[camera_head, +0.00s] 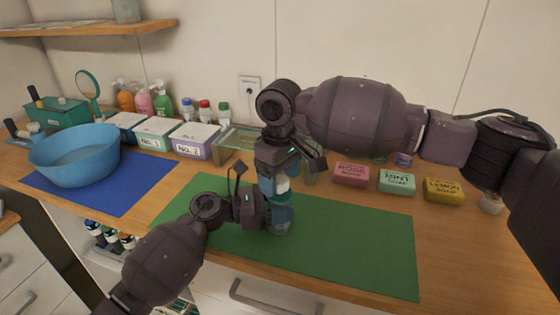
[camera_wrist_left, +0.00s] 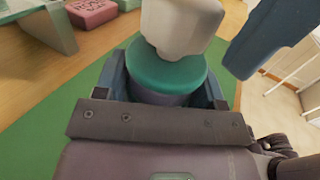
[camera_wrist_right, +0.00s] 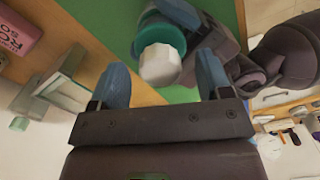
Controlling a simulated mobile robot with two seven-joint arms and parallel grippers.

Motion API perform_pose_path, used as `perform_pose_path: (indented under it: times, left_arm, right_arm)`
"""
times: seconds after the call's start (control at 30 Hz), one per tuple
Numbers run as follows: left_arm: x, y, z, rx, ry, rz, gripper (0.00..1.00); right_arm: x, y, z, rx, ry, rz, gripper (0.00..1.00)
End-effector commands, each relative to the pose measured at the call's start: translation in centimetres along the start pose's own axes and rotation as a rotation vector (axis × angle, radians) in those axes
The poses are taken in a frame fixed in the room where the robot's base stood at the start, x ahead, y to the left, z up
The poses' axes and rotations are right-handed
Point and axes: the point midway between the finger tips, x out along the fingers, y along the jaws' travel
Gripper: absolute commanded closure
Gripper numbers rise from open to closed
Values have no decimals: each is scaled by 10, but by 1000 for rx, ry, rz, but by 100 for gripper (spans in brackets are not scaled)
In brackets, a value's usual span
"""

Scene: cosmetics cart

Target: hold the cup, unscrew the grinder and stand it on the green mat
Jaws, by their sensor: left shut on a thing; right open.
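The cup (camera_head: 281,228) stands on the green mat (camera_head: 350,250). My left gripper (camera_head: 277,212) is shut on the cup from the left; in the left wrist view its blue fingers flank the cup (camera_wrist_left: 160,99). The grinder, with a white knob (camera_wrist_left: 180,22) and green collar (camera_wrist_left: 166,70), stands upright on the cup. My right gripper (camera_head: 280,180) points down from above and is open. In the right wrist view the white knob (camera_wrist_right: 160,65) lies between its blue fingers, apart from both. In the head view the fingers hide much of the grinder.
A blue basin (camera_head: 75,160) sits on a blue mat at the left. Lidded boxes (camera_head: 155,133) and a glass tray (camera_head: 238,140) stand behind. Pink (camera_head: 351,175), mint (camera_head: 397,182) and yellow (camera_head: 444,190) soaps lie at the right. The green mat's right part is clear.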

Motion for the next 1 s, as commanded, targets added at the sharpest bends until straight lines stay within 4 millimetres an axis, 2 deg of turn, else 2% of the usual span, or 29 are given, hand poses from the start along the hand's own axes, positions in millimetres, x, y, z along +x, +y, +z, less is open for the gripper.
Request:
perform_pose_path:
  times: [0.13,0.43,0.8,0.83,1.0]
  left_arm:
    - [0,0,0,0,1,0,100]
    - [0,0,0,0,1,0,100]
    - [0,0,0,0,1,0,100]
    - [0,0,0,0,1,0,100]
    - [0,0,0,0,1,0,100]
  right_arm:
    - [8,0,0,0,0,0,29]
    - [9,0,0,0,0,0,29]
    - [9,0,0,-1,0,0,84]
    - [9,0,0,0,0,0,87]
    - [10,0,0,-66,-1,-2,87]
